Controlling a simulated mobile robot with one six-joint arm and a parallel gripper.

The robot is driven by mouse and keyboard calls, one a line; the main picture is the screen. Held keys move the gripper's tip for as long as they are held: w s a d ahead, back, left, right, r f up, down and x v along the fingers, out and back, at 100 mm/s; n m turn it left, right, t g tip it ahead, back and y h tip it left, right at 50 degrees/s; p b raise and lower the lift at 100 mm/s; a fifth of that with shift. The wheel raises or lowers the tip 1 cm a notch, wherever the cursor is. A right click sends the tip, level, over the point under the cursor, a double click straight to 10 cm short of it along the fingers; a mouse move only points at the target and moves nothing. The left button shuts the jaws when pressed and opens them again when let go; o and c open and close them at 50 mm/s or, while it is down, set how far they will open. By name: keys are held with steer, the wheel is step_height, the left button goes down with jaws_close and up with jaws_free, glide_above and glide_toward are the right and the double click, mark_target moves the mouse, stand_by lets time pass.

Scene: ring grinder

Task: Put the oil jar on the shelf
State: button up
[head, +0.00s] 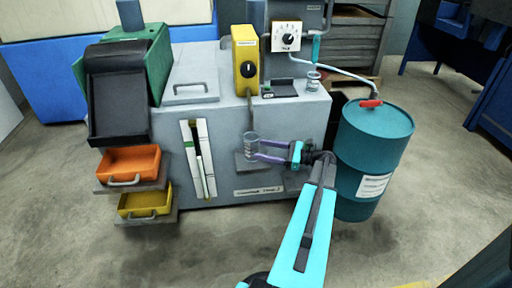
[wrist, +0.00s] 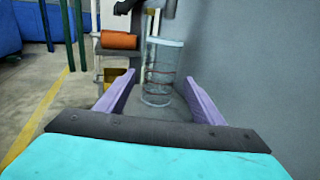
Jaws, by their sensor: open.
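A clear glass jar (head: 250,146) with faint red lines stands upright on a small grey shelf (head: 242,168) on the front of the grey machine. In the wrist view the jar (wrist: 162,65) stands on the grey shelf plate (wrist: 178,115), between and just beyond my purple fingers. My gripper (head: 258,149) is open, with its fingertips at the jar's near side; no grip on it shows. A second small glass jar (head: 313,82) stands on top of the machine at the right. I cannot tell from the pictures which jar holds oil.
The teal barrel (head: 375,135) stands close to the right of my arm. An orange drawer (head: 130,163) and a yellow drawer (head: 146,203) jut out at the left. The yellow box (head: 245,55) rises from the machine top. The floor in front is free.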

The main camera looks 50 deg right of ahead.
steer(key=p+v, duration=0.1)
steer(key=v, duration=0.5)
steer(key=shift+s+p, duration=0.25)
steer(key=shift+p, duration=0.05)
steer(key=shift+d, duration=0.1)
stand_by(0.4)
